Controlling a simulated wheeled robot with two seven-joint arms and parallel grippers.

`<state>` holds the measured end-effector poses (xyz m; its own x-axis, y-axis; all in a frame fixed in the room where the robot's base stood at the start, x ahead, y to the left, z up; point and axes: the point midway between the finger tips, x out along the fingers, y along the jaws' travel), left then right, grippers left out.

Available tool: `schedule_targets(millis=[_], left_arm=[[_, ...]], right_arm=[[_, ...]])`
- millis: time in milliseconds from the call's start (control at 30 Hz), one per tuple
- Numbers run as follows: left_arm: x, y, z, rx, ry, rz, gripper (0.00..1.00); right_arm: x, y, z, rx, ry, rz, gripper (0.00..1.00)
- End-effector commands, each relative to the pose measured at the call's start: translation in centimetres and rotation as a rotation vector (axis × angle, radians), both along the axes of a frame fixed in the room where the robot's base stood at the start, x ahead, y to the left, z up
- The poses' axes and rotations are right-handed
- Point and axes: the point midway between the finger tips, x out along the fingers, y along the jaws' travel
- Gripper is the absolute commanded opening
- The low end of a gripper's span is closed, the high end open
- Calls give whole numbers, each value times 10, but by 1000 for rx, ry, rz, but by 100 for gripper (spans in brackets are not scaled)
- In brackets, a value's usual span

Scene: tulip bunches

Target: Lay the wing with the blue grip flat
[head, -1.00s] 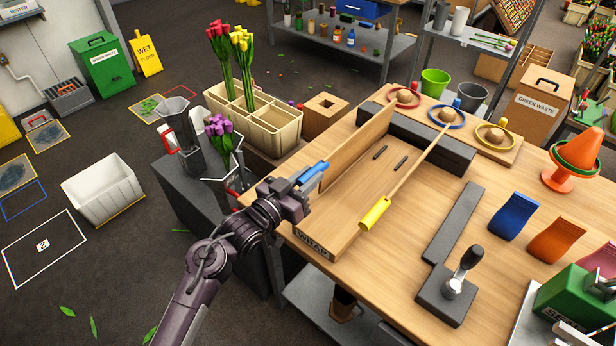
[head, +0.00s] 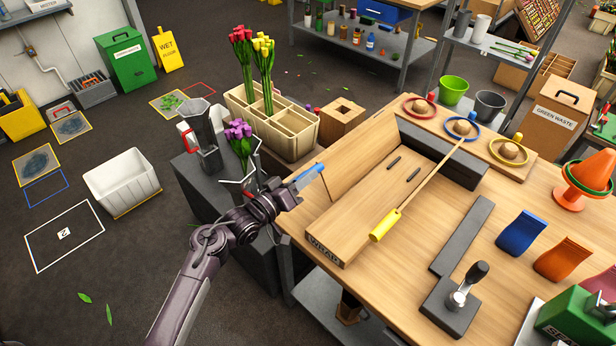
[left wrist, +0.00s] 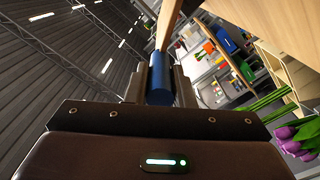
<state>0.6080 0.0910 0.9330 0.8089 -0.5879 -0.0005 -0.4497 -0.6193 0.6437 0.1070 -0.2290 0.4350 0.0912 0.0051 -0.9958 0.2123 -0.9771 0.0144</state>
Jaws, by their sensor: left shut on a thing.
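The wing with the blue grip is a thin pale wooden panel (head: 362,158) at the left side of the wrap board (head: 385,203). In the head view it stands up from the board, not flat, with its broad face showing. Its blue grip (head: 309,176) sticks out at the near end. My left gripper (head: 287,193) is shut on the blue grip, left of the board. The left wrist view shows the blue grip (left wrist: 160,80) between the fingers, partly hidden by them. My right gripper is not in view.
A yellow grip (head: 385,225) on a thin bar lies across the board's right side. Purple tulips (head: 239,133) stand close behind my left gripper, beside a cream crate (head: 290,143). A lever block (head: 460,295) stands at the right. Floor at the left is mostly clear.

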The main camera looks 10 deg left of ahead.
Motion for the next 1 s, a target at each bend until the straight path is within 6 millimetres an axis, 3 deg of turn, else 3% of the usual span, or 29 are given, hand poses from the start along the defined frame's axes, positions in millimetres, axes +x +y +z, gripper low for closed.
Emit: schedule_targets(millis=[567, 600, 733, 1000], left_arm=[[2, 3, -2, -31, 22, 1, 0], [2, 3, -2, -31, 22, 1, 26], [2, 3, -2, -31, 22, 1, 42], [2, 3, -2, -31, 22, 1, 43]], right_arm=[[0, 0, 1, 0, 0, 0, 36], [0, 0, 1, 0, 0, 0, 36], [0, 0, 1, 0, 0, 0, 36], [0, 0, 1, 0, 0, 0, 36]])
